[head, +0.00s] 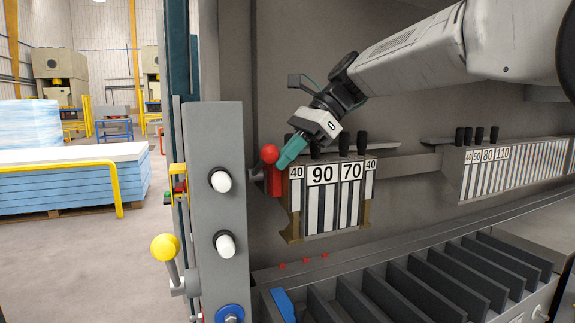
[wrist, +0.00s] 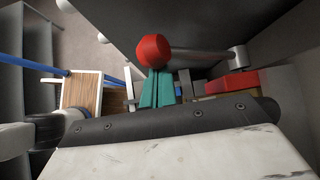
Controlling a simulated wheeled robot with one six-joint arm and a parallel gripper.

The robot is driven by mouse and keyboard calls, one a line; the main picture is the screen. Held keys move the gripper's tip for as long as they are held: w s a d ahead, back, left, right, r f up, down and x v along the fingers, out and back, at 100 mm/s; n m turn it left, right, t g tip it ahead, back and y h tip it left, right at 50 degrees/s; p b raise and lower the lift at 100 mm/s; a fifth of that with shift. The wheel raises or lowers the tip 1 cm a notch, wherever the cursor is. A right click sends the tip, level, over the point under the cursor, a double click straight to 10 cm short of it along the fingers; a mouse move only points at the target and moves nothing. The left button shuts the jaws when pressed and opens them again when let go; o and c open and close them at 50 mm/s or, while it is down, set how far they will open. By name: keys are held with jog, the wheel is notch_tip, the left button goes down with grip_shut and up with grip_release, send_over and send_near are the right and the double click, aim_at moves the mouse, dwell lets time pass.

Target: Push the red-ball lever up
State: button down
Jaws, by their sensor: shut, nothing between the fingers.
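The red-ball lever (head: 269,153) is at the right side of the grey post, with its red ball at the top and a red block (head: 274,182) just below. In the wrist view the red ball (wrist: 153,50) sits at the fingertips, and its grey rod (wrist: 200,57) runs right to a round pivot. My gripper (head: 284,160) has teal fingers, shut and empty, with the tips right at the ball. In the wrist view the fingers (wrist: 155,78) end just under the ball; whether they touch it I cannot tell.
The grey post (head: 217,270) carries two white-tipped knobs and a yellow-ball lever (head: 165,248). Numbered tool segments (head: 322,195) with black handles hang just right of my gripper. Slotted dark trays (head: 400,280) lie below. Blue sheet stacks (head: 75,185) stand at the left.

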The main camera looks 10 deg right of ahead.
jog(key=shift+w+r, duration=0.1)
jog(key=shift+r, duration=0.1)
dwell(0.4)
jog(key=w+v, duration=0.1)
jog(key=v, duration=0.9)
jog(key=shift+w, duration=0.35)
jog(key=shift+a+f, duration=0.1)
